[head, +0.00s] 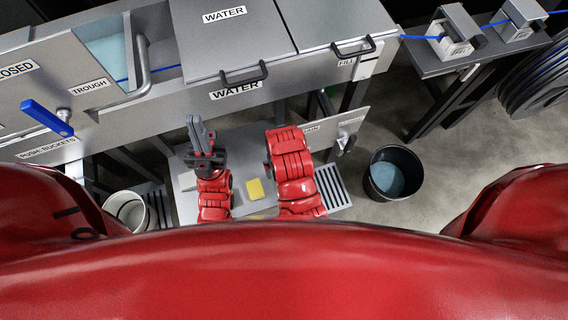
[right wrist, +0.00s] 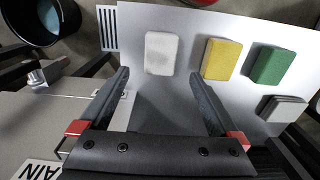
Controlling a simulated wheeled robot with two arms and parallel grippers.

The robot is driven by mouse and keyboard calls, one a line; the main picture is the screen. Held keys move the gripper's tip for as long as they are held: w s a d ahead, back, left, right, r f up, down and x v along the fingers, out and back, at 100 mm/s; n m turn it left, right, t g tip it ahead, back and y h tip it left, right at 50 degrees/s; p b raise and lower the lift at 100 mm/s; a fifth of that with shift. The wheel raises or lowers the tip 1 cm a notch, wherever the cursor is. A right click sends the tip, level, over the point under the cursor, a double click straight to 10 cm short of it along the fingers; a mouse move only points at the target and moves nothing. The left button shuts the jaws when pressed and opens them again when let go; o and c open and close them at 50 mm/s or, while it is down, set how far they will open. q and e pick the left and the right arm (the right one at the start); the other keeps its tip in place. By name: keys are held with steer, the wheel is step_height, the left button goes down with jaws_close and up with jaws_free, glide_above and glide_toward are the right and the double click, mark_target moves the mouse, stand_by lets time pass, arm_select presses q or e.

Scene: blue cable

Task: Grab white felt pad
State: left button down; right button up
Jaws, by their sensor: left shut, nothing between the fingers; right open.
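The white felt pad (right wrist: 161,54) lies flat on a light grey board (right wrist: 150,105) in the right wrist view. It is near the gap between the fingertips of my right gripper (right wrist: 159,76), which is open and empty. The pad appears beyond the fingertips, not between them. In the head view the white pad is not visible, and my right arm covers part of the board. My left gripper (head: 197,124) is shut and empty above the left part of the board.
A yellow pad (right wrist: 222,60), a green pad (right wrist: 271,66) and a grey pad (right wrist: 282,108) lie right of the white one. The yellow pad also shows in the head view (head: 255,189). A black bucket (head: 372,188) stands right; a white bucket (head: 113,202) stands left.

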steer(key=shift+s+f, duration=0.1)
steer(key=shift+f, duration=0.2)
steer(key=shift+s+f+p, duration=0.1)
steer(key=shift+f+p, duration=0.15)
steer(key=shift+p, duration=0.15)
step_height(320, 180, down, 3)
steer(key=shift+d+f+p, duration=0.1)
steer(key=shift+d+p, duration=0.05)
steer(key=shift+p, duration=0.6)
steer(key=shift+f, duration=0.8)
steer(key=c, duration=1.4)
steer(key=shift+r, duration=0.1)
